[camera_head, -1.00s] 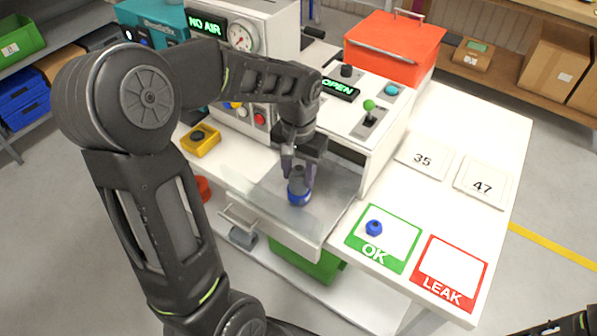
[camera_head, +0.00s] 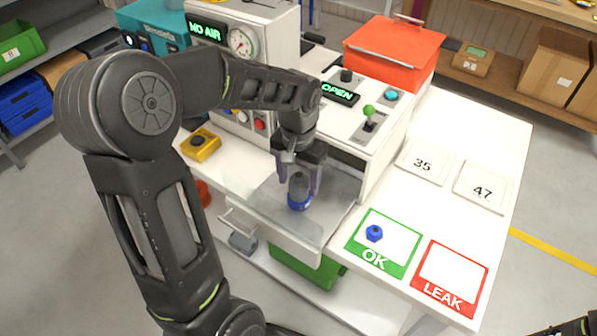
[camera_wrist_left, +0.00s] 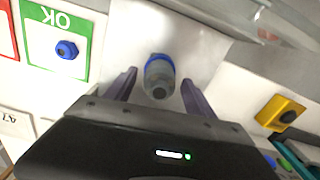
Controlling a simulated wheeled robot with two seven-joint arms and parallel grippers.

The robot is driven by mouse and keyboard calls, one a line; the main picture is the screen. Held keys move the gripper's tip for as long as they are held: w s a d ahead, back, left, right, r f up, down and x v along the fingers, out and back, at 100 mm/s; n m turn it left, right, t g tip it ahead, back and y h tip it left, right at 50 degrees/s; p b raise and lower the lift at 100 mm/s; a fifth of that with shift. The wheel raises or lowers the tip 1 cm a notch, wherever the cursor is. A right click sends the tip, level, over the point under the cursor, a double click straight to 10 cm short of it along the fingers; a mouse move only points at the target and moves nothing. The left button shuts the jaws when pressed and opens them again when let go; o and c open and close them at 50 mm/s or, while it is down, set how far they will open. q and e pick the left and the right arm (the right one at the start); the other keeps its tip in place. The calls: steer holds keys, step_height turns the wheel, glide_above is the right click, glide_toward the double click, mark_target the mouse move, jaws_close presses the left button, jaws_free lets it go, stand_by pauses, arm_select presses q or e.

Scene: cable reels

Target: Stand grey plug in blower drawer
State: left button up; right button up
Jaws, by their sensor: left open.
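The grey plug (camera_head: 299,186) with a blue collar at its base stands upright in the open, clear-fronted blower drawer (camera_head: 262,213). It also shows in the left wrist view (camera_wrist_left: 159,80), between the fingers. My left gripper (camera_head: 301,184) is open just above and around the plug, a finger on each side, with gaps visible between fingers and plug in the left wrist view (camera_wrist_left: 158,88). My right gripper is not clearly seen; only a dark part of my right arm shows at the lower right corner.
The blower's display (camera_head: 340,92) reads OPEN and the gauge box sign (camera_head: 207,27) reads NO AIR. A blue nut-like piece (camera_head: 374,233) lies on the green OK card (camera_head: 358,254). A red LEAK card (camera_head: 447,299), number cards (camera_head: 423,163) and a yellow button box (camera_head: 200,144) surround it.

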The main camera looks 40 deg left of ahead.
arm_select(q)
step_height(320, 180, up, 12)
steer(key=shift+r, duration=0.15)
stand_by(0.3)
stand_by(0.5)
